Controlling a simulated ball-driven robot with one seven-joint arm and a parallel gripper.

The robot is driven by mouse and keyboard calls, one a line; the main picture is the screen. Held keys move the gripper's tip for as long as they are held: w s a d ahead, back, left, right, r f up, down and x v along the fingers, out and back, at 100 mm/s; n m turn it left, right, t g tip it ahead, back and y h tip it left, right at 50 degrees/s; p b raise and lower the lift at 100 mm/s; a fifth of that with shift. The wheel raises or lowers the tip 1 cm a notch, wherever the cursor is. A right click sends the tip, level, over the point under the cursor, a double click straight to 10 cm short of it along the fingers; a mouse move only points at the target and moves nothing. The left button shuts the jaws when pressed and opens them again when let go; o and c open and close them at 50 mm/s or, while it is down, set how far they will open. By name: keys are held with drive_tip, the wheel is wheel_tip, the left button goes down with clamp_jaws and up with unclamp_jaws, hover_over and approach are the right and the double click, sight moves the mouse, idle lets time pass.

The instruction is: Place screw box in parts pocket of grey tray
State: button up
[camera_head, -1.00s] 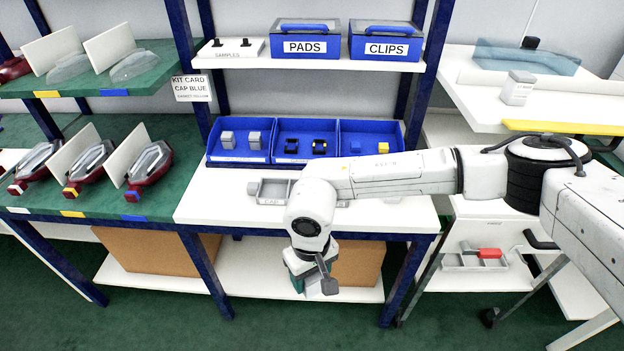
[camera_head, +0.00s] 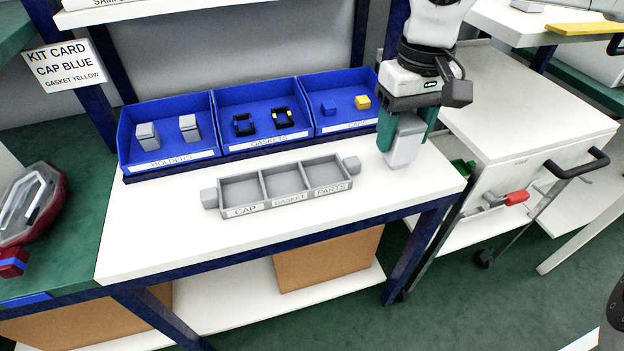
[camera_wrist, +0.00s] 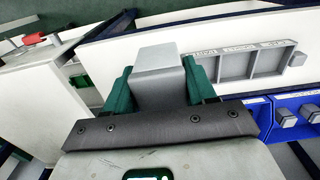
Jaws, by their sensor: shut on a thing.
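The grey tray (camera_head: 268,206) lies on the white shelf, with three empty pockets labelled CAP, GASKET and PARTS from left to right. The parts pocket (camera_head: 326,174) is the right one. My gripper (camera_head: 404,140) is to the right of the tray, pointing down over the right part of the shelf. It is shut on a grey box, the screw box (camera_head: 405,150), which hangs between green fingers; whether it clears the shelf is hard to tell. In the wrist view the screw box (camera_wrist: 158,75) sits between the fingers, and the tray (camera_wrist: 243,64) is beside it.
Blue bins of holders (camera_head: 165,148), gaskets (camera_head: 262,128) and caps (camera_head: 342,104) stand behind the tray. A white cart (camera_head: 535,110) with a black handle is on the right. The shelf in front of the tray is clear.

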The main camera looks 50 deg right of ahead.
drive_tip(key=w+f, duration=0.2)
drive_tip(key=w, duration=0.2)
drive_tip(key=w+f, duration=0.3)
drive_tip(key=w, duration=0.1)
drive_tip(key=w+a+f+b, duration=0.1)
drive_tip(key=w+f, duration=0.2)
drive_tip(key=w, duration=0.1)
drive_tip(key=shift+w+f, duration=0.55)
drive_tip(key=shift+f, duration=0.05)
drive_tip(key=shift+w+f+b, duration=0.15)
drive_tip(key=shift+f, duration=0.75)
drive_tip(key=shift+w+f+b, duration=0.1)
drive_tip(key=shift+f+b, duration=0.05)
drive_tip(key=shift+f, duration=0.75)
drive_tip(key=shift+f, duration=0.2)
drive_tip(key=o, duration=0.8)
drive_tip(key=shift+o, duration=0.2)
drive_tip(key=shift+r, duration=0.1)
